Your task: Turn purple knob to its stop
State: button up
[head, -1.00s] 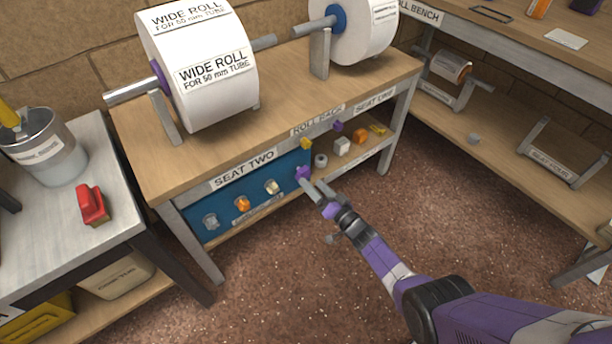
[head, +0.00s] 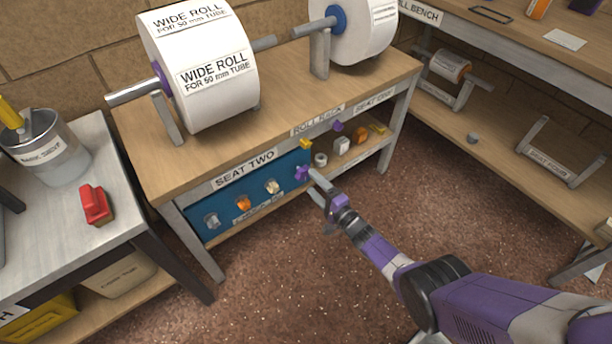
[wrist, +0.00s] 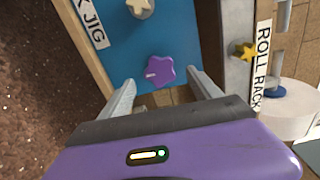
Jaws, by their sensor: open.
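The purple knob (wrist: 160,71) is star-shaped with a pale mark on its left side. It sits at the end of a row of knobs on the blue panel (wrist: 115,50) in the wrist view. In the head view the purple knob (head: 302,173) is at the panel's right edge. My gripper (wrist: 160,84) is open, with one finger on each side below the knob in the picture. The fingers look apart from the knob, and I cannot tell how much depth lies between. In the head view my gripper (head: 312,180) is just right of the knob.
A cream knob (head: 272,187), an orange knob (head: 243,204) and a grey knob (head: 211,221) share the panel. A yellow star knob (wrist: 246,52) is on the frame to the right. The wide roll (head: 200,65) stands above on the bench. The floor in front is clear.

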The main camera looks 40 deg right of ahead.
aim_at(305, 176)
jog(key=shift+w, duration=0.1)
jog(key=shift+w+b, duration=1.3)
jog(key=shift+w, duration=0.65)
jog(key=c, duration=1.4)
jog(key=shift+o, duration=0.2)
jog(key=o, duration=1.4)
jog(key=shift+c, duration=0.2)
